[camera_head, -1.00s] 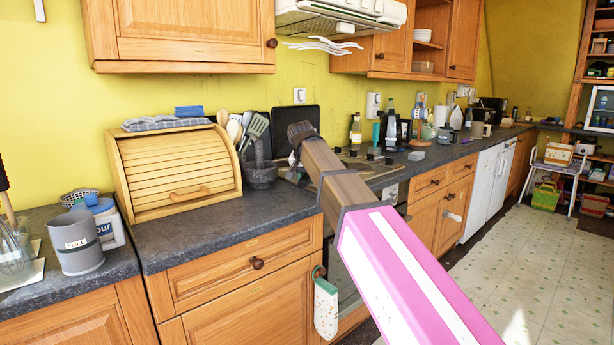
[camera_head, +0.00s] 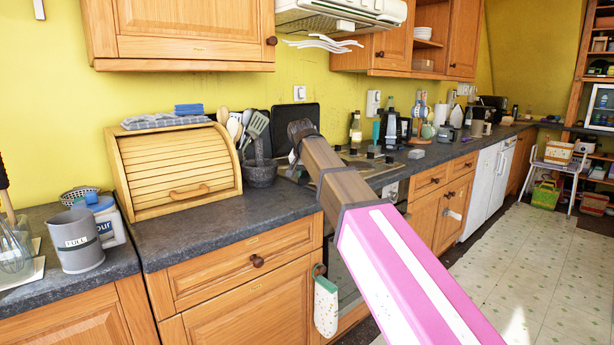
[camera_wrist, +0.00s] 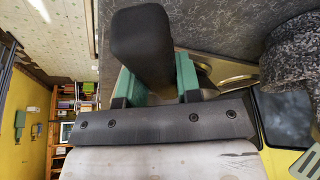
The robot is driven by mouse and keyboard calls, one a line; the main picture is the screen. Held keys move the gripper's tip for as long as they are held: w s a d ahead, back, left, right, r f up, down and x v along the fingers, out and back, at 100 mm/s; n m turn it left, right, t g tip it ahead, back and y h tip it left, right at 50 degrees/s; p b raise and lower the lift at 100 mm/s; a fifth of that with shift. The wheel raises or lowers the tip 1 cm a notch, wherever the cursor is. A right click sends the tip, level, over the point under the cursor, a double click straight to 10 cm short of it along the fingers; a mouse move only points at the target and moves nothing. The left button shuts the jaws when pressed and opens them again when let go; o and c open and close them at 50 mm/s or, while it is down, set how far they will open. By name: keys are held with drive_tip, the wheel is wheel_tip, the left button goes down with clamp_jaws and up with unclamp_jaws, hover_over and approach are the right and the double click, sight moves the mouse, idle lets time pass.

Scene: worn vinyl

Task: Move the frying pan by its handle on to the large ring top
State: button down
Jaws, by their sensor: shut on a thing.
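In the wrist view my gripper (camera_wrist: 155,80) has its two green fingers closed on a thick black bar, which I take to be the frying pan's handle (camera_wrist: 140,45). The handle stands out large between the fingers and runs up the picture. The pan's body is not clear in either view. In the head view my arm hides the gripper and most of the pan. The hob (camera_head: 366,162) shows only in part beyond my arm; the large ring top cannot be made out.
A grey stone mortar with utensils (camera_head: 260,173) stands left of my wrist and appears close in the wrist view (camera_wrist: 290,50). A black board (camera_head: 297,116) leans on the wall behind. A wooden bread bin (camera_head: 178,170) stands further left. The counter front (camera_head: 230,220) is clear.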

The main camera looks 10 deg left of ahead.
drive_tip(key=shift+f, duration=0.6)
idle(1.1)
drive_tip(key=c, duration=0.7)
unclamp_jaws()
drive_tip(key=shift+v, duration=3.95)
drive_tip(key=shift+r, duration=0.1)
